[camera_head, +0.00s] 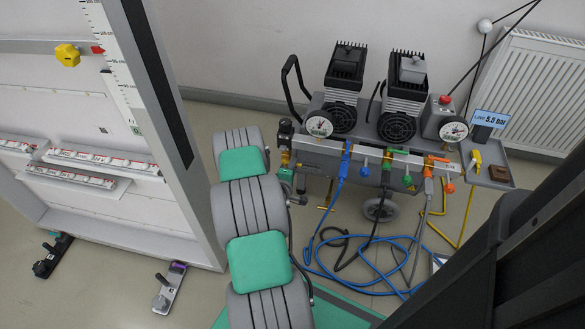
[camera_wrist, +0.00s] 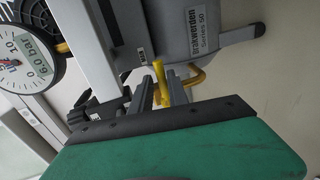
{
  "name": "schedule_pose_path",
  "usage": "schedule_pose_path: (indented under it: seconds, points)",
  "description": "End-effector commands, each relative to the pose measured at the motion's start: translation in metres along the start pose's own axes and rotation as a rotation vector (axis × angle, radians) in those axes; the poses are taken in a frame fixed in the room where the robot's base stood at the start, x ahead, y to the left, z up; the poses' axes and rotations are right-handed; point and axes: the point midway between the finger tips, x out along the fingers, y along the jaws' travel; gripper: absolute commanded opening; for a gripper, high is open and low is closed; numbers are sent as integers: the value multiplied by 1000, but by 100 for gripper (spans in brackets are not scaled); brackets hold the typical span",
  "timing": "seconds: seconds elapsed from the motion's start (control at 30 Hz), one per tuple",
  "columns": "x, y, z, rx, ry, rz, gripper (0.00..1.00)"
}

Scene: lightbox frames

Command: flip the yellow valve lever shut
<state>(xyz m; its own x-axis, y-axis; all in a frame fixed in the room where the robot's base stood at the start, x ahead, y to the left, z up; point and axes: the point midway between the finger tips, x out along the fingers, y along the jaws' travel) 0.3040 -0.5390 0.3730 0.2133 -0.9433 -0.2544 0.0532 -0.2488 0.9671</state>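The yellow valve lever (camera_wrist: 163,80) shows in the wrist view as a short upright bar between my two grey fingers. My gripper (camera_wrist: 163,92) has only a narrow gap, filled by the lever, and looks shut on it. The fingers hide the lower part of the lever. In the head view my arm reaches down to the left end of the compressor cart, and my fingers are hidden behind or beside my arm and the cart parts there. A yellow bent pipe (camera_wrist: 200,78) lies just right of the lever in the wrist view.
A pressure gauge (camera_wrist: 25,65) is at the left of the wrist view. The compressor cart (camera_head: 375,150) carries hose couplings, gauges and another yellow handle (camera_head: 476,158) at right. Blue hoses (camera_head: 350,280) lie coiled on the floor. A white shelf panel (camera_head: 185,215) stands left of my arm.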

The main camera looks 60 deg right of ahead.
Motion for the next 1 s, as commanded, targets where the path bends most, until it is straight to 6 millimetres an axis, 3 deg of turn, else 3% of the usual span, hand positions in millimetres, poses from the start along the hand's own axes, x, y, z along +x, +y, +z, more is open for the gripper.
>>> schedule_pose_path:
  seconds: [0.17, 0.43, 0.8, 1.0]
  points:
    - [0, -1, 0, 0, 1, -2, 34]
    - [-4, -2, 0, -2, 1, -4, 34]
    - [-70, 0, -1, -3, 3, -5, 34]
    - [-79, -1, 0, 0, 1, -2, 34]
